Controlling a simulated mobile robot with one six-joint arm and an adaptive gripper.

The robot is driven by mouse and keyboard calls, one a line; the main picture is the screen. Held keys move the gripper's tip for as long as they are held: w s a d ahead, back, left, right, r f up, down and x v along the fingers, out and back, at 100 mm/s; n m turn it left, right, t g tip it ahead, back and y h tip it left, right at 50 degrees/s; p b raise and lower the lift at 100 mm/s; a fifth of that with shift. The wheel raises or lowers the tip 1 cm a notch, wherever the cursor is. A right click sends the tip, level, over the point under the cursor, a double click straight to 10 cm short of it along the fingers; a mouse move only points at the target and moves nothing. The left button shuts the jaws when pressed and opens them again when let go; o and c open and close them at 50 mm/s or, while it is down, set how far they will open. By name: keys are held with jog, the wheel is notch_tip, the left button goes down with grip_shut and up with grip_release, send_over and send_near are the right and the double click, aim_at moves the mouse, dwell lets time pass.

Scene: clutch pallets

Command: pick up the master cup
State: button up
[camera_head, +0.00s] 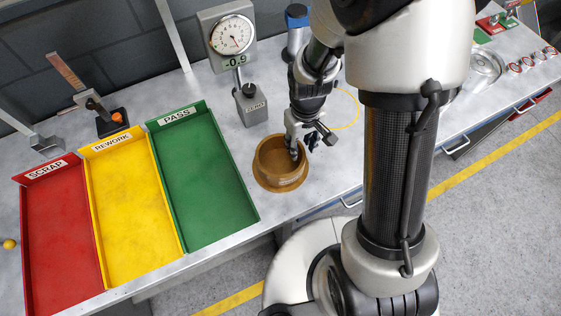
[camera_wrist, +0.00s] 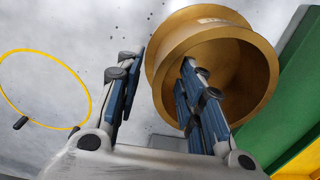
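The master cup (camera_head: 276,178) is a brass-coloured round cup with a wide flange at its base. It stands upright on the grey bench, right of the green tray. My gripper (camera_head: 301,148) reaches down at its right side. In the wrist view the cup (camera_wrist: 240,35) fills the upper right. My gripper (camera_wrist: 163,62) is open there, with one finger in the cup's mouth and the other outside the wall. The wall lies between the fingertips, and a gap shows beside the outer finger. Whether the inner finger touches the wall cannot be told.
The green PASS tray (camera_head: 255,213), yellow REWORK tray (camera_head: 180,240) and red SCRAP tray (camera_head: 102,275) lie to the left. A dial gauge stand (camera_head: 251,108) stands behind the cup. A thin yellow ring (camera_wrist: 83,105) lies on the bench near my gripper.

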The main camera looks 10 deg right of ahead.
aim_at(280, 161)
notch_tip(280, 161, down, 4)
jog(key=shift+r+b, duration=0.15)
jog(key=shift+b, duration=0.3)
jog(key=shift+c, duration=0.5)
grip_shut()
jog(key=shift+w+r, duration=0.1)
